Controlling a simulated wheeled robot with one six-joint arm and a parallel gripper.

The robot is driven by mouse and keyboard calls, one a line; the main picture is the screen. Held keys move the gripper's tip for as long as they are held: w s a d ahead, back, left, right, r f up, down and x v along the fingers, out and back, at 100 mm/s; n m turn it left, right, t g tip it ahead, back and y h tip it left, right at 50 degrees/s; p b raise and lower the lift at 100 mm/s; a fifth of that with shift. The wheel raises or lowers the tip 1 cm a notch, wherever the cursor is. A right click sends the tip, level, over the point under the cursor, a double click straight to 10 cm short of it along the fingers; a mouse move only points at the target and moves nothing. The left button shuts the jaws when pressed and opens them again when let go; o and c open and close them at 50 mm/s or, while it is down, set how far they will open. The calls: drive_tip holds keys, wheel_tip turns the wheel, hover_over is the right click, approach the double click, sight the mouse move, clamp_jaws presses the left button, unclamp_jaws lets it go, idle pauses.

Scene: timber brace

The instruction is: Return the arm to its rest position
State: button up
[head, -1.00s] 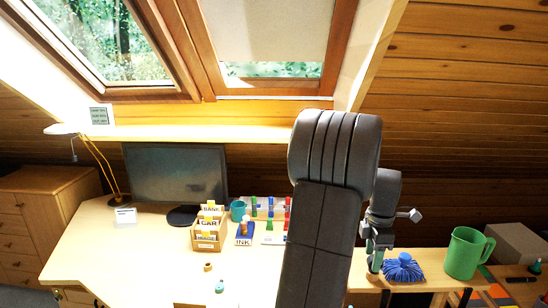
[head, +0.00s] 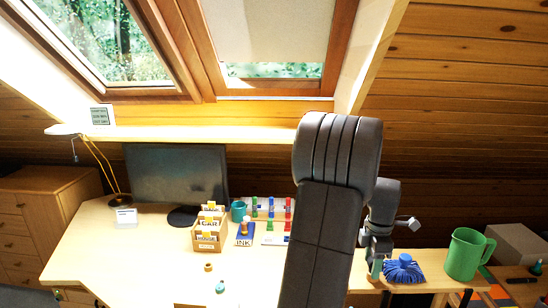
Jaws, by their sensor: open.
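My gripper (head: 376,268) is at the end of my raised arm, right of the middle in the head view. It points down above the right part of the desk, just left of a blue mop-like bundle (head: 403,268). The gripper is open, and I see nothing held in it. My upper arm hides part of the desk and wall behind it.
A green jug (head: 467,254) stands right of the blue bundle, with a cardboard box (head: 518,246) beyond. The desk (head: 130,262) holds a monitor (head: 176,173), a wooden card box (head: 208,236), a teal mug (head: 238,211) and an ink pad (head: 245,236). The desk's left front is clear.

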wheel_tip(320, 180, up, 13)
drive_tip(key=b, duration=0.1)
wheel_tip(320, 180, down, 13)
drive_tip(key=shift+f+p, duration=0.1)
drive_tip(key=shift+p, duration=0.55)
drive_tip(key=shift+r+p, duration=0.6)
drive_tip(key=shift+r, duration=0.3)
wheel_tip(320, 180, up, 5)
drive_tip(key=p, duration=0.2)
drive_tip(key=shift+r+p, duration=0.1)
drive_tip(key=shift+p, duration=0.2)
drive_tip(key=shift+s, duration=0.1)
